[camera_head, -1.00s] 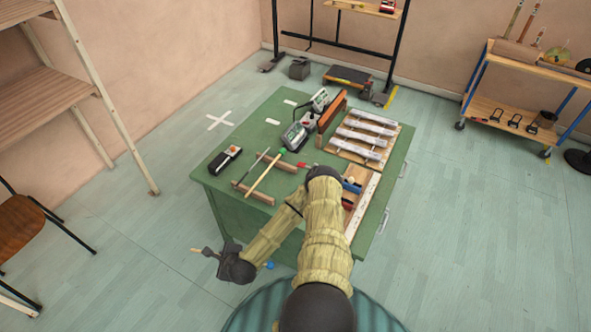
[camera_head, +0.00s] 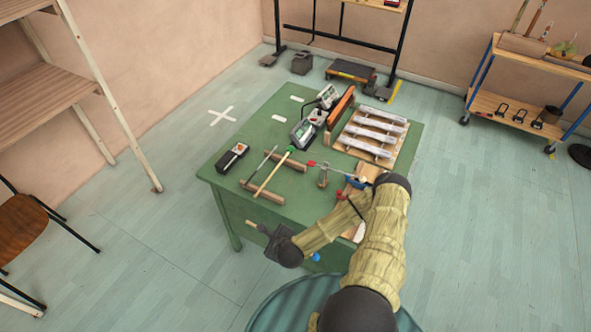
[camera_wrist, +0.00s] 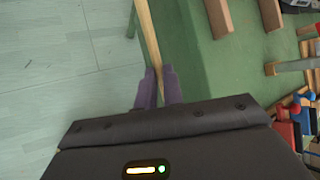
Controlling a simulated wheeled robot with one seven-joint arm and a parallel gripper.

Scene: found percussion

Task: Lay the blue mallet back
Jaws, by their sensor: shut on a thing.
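My gripper (camera_head: 268,233) is shut on the pale wooden handle of the blue mallet (camera_head: 252,225), off the front side of the green table. The mallet's round blue head (camera_head: 315,257) shows on the other side of the gripper. In the wrist view the handle (camera_wrist: 149,35) runs between my gripper's purple fingertips (camera_wrist: 159,85); the head is hidden there. Two wooden rest bars, near (camera_head: 262,192) and far (camera_head: 290,161), lie on the table.
The green table (camera_head: 226,178) also bears a black box (camera_head: 232,157), a meter (camera_head: 303,132), a metal-bar instrument (camera_head: 373,137) and a small stand (camera_head: 323,176) near a red-tipped rod. My forearm covers the table's front right. Open floor lies left.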

